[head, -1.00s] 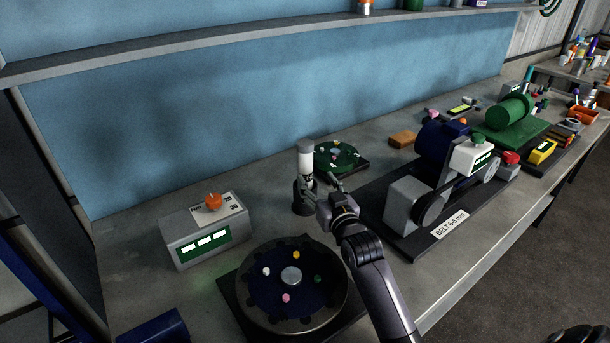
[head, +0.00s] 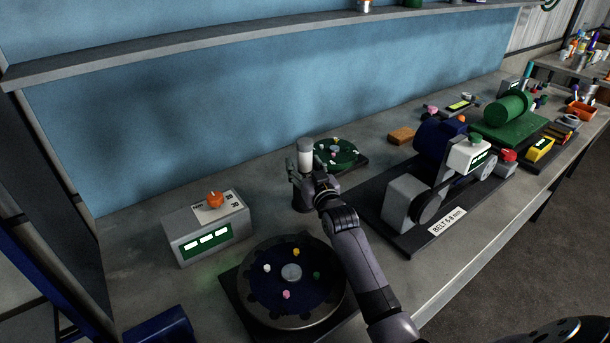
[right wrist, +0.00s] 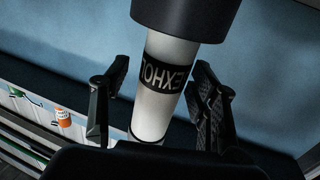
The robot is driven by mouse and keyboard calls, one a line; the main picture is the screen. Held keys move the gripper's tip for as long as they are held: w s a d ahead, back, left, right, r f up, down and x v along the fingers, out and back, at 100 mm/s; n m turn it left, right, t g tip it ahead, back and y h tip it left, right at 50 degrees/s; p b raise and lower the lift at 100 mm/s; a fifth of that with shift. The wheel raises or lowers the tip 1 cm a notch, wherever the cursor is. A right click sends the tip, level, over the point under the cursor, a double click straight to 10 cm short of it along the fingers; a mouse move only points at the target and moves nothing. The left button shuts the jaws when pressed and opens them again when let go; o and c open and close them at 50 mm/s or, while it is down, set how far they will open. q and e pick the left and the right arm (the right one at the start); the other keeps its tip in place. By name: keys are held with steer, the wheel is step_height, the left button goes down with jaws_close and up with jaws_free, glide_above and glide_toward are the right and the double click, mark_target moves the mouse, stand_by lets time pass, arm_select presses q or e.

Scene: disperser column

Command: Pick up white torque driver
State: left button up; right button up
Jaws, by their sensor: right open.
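The white torque driver (head: 305,157) stands upright in a dark round holder on the bench, in the middle of the head view. It has a grey cap and a white body. In the right wrist view its white body (right wrist: 160,105) carries a black band with mirrored-looking letters, under a dark wide top. My right gripper (head: 305,177) is at the driver, and its arm hides part of the holder. In the right wrist view my right gripper (right wrist: 155,100) is open, with one finger on each side of the white body and gaps showing. My left gripper is not in view.
A round dark fixture (head: 322,276) with coloured pegs lies in front. A grey box with an orange knob (head: 208,235) stands left. A green disc (head: 338,152) sits just behind the driver. A belt machine (head: 428,190) stands close to the right of my arm.

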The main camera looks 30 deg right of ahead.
steer(key=shift+c, duration=0.3)
steer(key=c, duration=1.2)
steer(key=shift+r, duration=0.15)
steer(key=shift+w+r, duration=0.1)
